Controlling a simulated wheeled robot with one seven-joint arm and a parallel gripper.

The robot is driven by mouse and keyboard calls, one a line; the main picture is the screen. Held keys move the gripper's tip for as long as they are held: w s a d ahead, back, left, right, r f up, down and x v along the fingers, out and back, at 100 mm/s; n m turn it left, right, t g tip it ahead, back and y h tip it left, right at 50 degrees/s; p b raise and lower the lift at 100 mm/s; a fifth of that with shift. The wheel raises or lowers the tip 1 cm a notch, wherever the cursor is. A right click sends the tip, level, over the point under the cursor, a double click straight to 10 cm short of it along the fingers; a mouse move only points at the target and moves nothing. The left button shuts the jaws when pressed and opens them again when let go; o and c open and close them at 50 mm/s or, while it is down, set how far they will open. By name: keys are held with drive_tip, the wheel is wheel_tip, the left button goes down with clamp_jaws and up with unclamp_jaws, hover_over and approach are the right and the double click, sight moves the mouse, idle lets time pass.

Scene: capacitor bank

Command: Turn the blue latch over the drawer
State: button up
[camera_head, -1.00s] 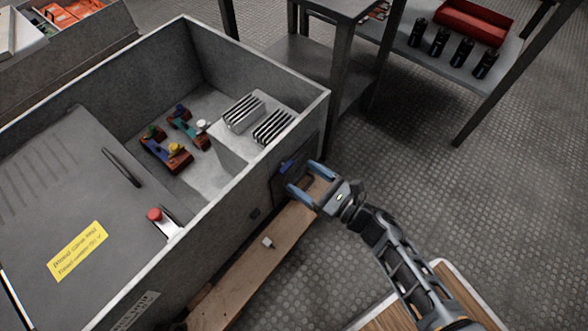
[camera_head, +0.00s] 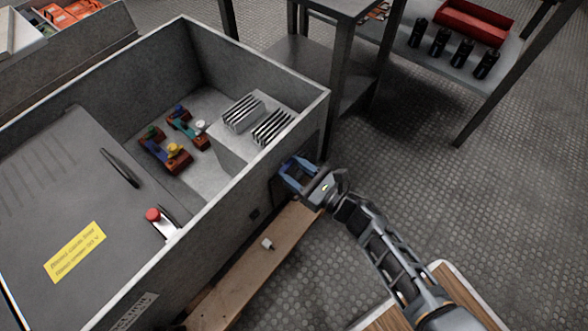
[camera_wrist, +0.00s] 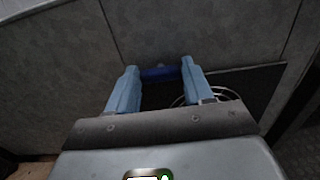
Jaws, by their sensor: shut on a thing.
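The blue latch (camera_wrist: 160,74) lies across the space between my fingertips in the wrist view, against the grey cabinet wall. My gripper (camera_wrist: 160,78) has one finger at each end of it and is shut on it. In the head view my gripper (camera_head: 288,170) is at the cabinet's outer right side, and its fingers mostly hide the latch.
The open grey cabinet (camera_head: 232,185) holds coloured parts (camera_head: 172,150) and finned blocks (camera_head: 270,127). A shelf with black cylinders (camera_head: 440,42) and a red tray (camera_head: 475,20) stands behind. Floor at right is clear.

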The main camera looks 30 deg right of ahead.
drive_tip(key=c, duration=0.4)
drive_tip(key=shift+m, duration=0.3)
drive_tip(key=m, duration=0.3)
drive_tip(key=shift+m, duration=0.4)
drive_tip(key=m, duration=0.3)
drive_tip(key=shift+d+m, duration=0.15)
drive_tip(key=shift+m, duration=0.15)
drive_tip(key=m, duration=0.4)
drive_tip(key=shift+d+f+m, duration=0.1)
drive_tip(key=shift+m, duration=0.2)
drive_tip(key=m+p, duration=0.1)
drive_tip(key=m, duration=0.4)
drive_tip(key=shift+f, duration=0.15)
drive_tip(key=shift+d+m, duration=0.1)
drive_tip(key=shift+m, duration=0.2)
